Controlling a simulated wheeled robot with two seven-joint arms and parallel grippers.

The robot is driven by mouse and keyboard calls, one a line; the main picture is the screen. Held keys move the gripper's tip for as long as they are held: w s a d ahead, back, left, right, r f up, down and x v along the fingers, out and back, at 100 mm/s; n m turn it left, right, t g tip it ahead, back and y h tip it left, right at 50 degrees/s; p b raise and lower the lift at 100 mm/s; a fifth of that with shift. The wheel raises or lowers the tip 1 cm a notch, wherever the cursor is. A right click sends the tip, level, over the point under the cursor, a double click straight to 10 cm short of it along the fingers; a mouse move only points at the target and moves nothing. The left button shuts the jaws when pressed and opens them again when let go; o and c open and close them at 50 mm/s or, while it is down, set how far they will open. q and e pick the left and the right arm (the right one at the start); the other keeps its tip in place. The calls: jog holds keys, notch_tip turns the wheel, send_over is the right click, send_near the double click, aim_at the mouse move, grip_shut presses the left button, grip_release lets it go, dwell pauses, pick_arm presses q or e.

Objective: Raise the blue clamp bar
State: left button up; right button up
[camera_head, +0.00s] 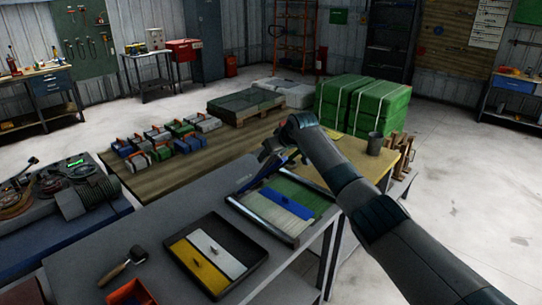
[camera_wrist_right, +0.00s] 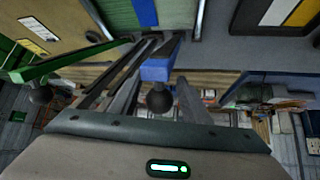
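The blue clamp bar (camera_head: 262,175) shows in the head view at the far edge of a framed fixture (camera_head: 234,203), slanting up to the right towards my gripper. In the right wrist view, the bar's blue end (camera_wrist_right: 157,72) points at the camera, with a black ball knob (camera_wrist_right: 160,99) below it. My right gripper (camera_head: 273,152) is at the bar's raised end. In the wrist view its fingers (camera_wrist_right: 160,88) stand apart on either side of the bar and knob; I see no clear contact. My left gripper is not in view.
A dark tray (camera_head: 249,284) with yellow and white panels lies nearer on the grey table.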

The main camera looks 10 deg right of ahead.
jog(key=shift+s+r, duration=0.1)
jog(key=shift+s+d+r, duration=0.2)
jog(key=shift+s+r, duration=0.1)
jog(key=shift+r, duration=0.05)
jog(key=b+v, duration=0.5)
jog(key=v, duration=1.1)
jog(key=shift+b, duration=0.3)
